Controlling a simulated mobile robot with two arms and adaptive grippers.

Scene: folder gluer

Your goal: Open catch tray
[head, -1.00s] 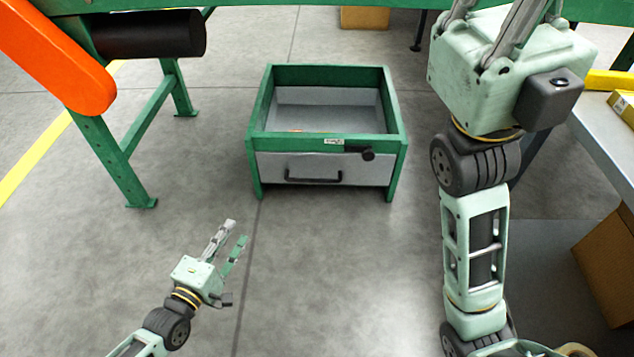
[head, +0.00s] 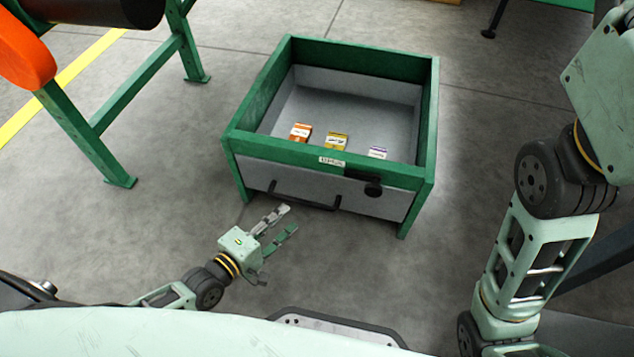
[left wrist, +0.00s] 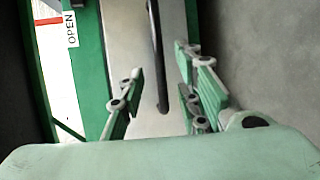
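The catch tray (head: 240,174) is a grey drawer front in a green frame (head: 433,120), and it looks shut. Its black bar handle (head: 310,203) is on the front, and a dark knob (head: 373,189) is to the right. My left gripper (head: 287,218) is open and empty, just in front of and below the handle in the head view. In the left wrist view, the handle (left wrist: 158,60) lies beyond and between the spread fingers (left wrist: 162,88), with no visible grip on it. My right arm shows at the right, but its fingers are out of view.
Orange (head: 300,132), yellow (head: 335,141) and white-purple (head: 377,153) small boxes lie inside the tray. A green machine leg (head: 85,137) and an orange guard (head: 22,50) stand at the left. The grey floor around the tray is clear.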

